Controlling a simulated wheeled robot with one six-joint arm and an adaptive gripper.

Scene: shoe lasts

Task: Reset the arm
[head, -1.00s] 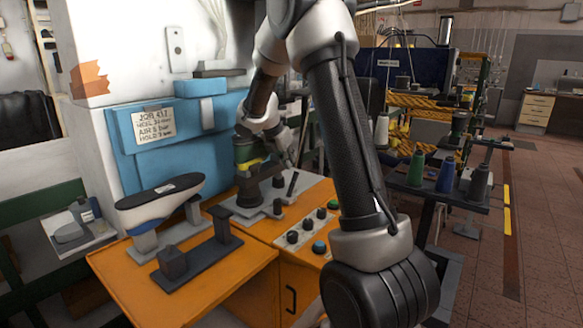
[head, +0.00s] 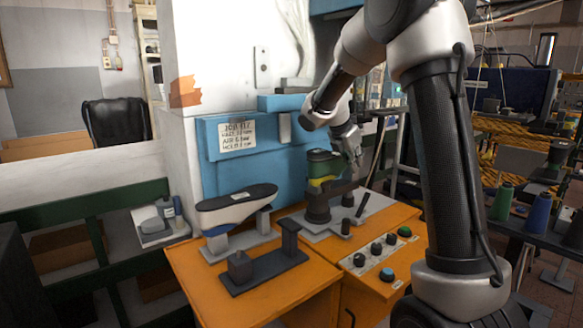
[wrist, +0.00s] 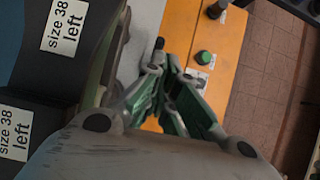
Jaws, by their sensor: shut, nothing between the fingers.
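My gripper (head: 352,148) is at the end of my arm, just right of a green-and-yellow shoe last (head: 322,166) on a dark post. Whether it touches that last cannot be told. In the wrist view my gripper's greenish fingers (wrist: 165,72) are together with nothing held. A second shoe last, dark on top with a white and blue lower side (head: 236,206), lies sole up on a stand at the left of the orange bench (head: 205,312).
A blue machine panel (head: 204,150) with a paper note stands behind the bench. Buttons (head: 376,250) sit at its front right. Dark surfaces with "size 38 left" labels (wrist: 68,27) show in the wrist view. Thread spools (head: 537,213) stand on the right.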

